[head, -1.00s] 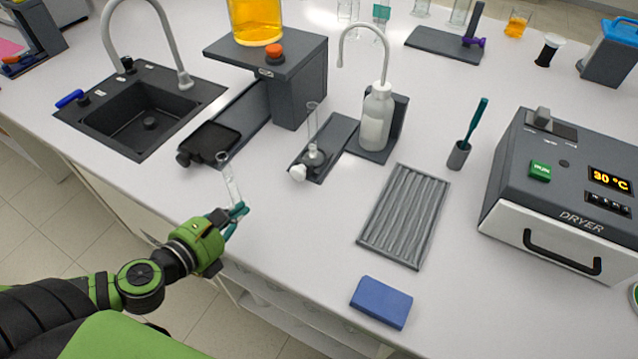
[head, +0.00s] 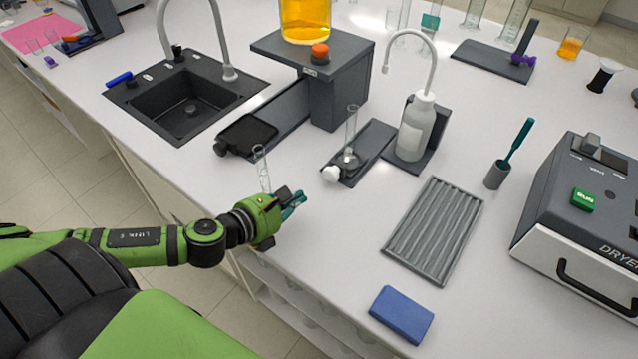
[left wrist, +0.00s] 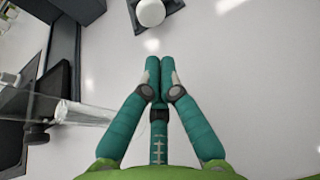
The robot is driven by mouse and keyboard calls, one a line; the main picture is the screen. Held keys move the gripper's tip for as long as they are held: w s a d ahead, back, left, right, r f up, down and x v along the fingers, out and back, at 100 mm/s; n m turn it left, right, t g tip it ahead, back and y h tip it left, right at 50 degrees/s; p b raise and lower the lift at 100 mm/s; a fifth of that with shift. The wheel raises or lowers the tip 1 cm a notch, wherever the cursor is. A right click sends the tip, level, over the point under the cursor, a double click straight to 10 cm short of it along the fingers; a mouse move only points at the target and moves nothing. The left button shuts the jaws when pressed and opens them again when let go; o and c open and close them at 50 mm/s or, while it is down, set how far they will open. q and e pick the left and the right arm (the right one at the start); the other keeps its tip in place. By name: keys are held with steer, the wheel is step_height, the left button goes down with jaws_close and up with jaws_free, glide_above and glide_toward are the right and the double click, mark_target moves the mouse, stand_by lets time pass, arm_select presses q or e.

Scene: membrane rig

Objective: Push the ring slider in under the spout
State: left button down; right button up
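The ring slider (head: 346,160) sits on a dark track plate on the counter. It has a white knob (head: 331,174) at its near end and a clear glass tube (head: 351,128) standing in it. Behind it to the right is the white wash bottle (head: 415,128) with its curved spout (head: 411,36). The slider is on the near part of the track, apart from the bottle. My left gripper (head: 300,197) is near the counter's front edge, short of the knob; its fingertips (left wrist: 158,68) meet with nothing between them. The knob (left wrist: 150,12) is ahead of them. My right gripper is not in view.
Another clear tube (head: 262,168) is close left of my left gripper and also shows in the wrist view (left wrist: 85,113). A grey ribbed tray (head: 432,232), blue block (head: 402,314) and dark stand (head: 340,90) with a black slide (head: 250,135) surround the clear counter.

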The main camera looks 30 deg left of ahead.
mark_target(346, 152)
arm_select(q)
steer(key=shift+w+r+p+x, duration=0.1)
steer(key=shift+r+p+x, duration=0.2)
steer(key=shift+x, duration=0.95)
steer(key=shift+w+r+p+x, duration=0.1)
steer(key=shift+p+x, duration=0.35)
steer(key=shift+x, duration=0.8)
steer(key=shift+w+r+p+x, duration=0.1)
steer(key=shift+r+p+x, duration=0.2)
steer(key=shift+x, duration=0.95)
steer(key=shift+s+d, duration=0.1)
steer(key=shift+d, duration=0.05)
steer(key=w, duration=0.4)
steer(key=w+d+p, duration=0.1)
steer(key=w, duration=0.4)
steer(key=w+d, duration=0.1)
steer(key=w, duration=0.3)
steer(key=shift+w, duration=0.2)
steer(key=shift+r, duration=0.1)
steer(key=shift+a, duration=0.1)
